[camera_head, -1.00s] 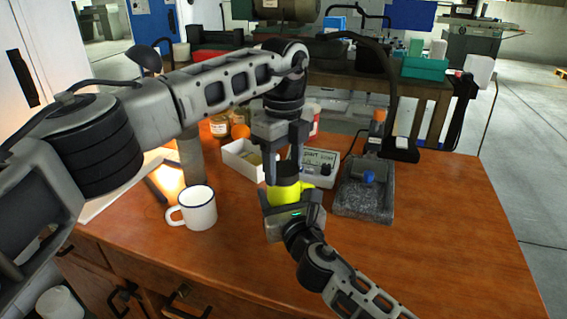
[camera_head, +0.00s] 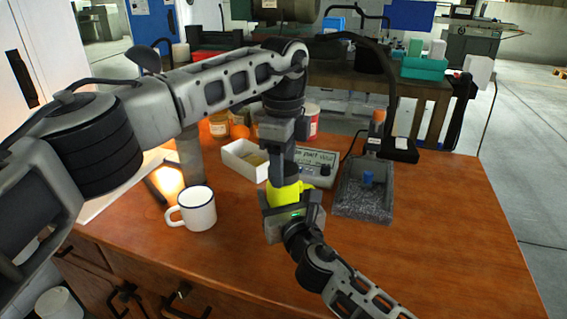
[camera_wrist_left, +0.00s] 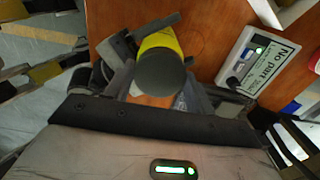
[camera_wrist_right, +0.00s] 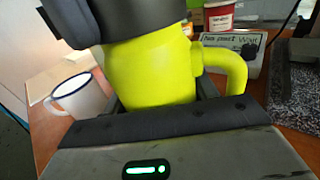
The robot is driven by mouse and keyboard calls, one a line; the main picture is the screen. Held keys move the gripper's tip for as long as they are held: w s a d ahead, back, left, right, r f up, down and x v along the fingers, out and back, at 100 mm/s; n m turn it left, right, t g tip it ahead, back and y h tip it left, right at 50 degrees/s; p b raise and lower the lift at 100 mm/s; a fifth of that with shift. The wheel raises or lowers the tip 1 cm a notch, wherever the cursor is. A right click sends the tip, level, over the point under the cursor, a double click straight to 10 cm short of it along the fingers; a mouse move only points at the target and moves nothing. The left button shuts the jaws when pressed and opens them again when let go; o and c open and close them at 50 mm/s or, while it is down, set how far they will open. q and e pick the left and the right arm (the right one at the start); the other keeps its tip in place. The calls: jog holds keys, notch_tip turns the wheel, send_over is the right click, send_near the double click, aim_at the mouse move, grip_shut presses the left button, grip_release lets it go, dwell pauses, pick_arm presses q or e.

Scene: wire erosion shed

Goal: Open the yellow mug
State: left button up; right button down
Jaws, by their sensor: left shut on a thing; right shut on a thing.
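The yellow mug (camera_head: 287,191) stands upright on the wooden table, and its handle shows in the right wrist view (camera_wrist_right: 225,70). My right gripper (camera_wrist_right: 157,98) is shut around the mug's body from the near side. A dark round lid (camera_wrist_left: 160,72) is at the top of the mug. My left gripper (camera_head: 284,170) points down from above and is shut on this lid. In the right wrist view the lid (camera_wrist_right: 125,22) looks slightly tilted over the mug's top. I cannot tell whether a gap lies between them; the rim is hidden.
A white enamel mug (camera_head: 198,208) stands to the left. Behind are a white box (camera_head: 236,160), a grey device with a text display (camera_head: 310,166) and a red-and-white tub (camera_head: 312,122). A grey stone-like tray (camera_head: 350,205) is at right. The table's right front is clear.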

pick_arm(q)
jog(key=shift+r, duration=0.2)
jog(key=shift+r, duration=0.85)
jog(key=shift+r, duration=2)
pick_arm(e)
jog(key=shift+c, duration=1.9)
grip_release()
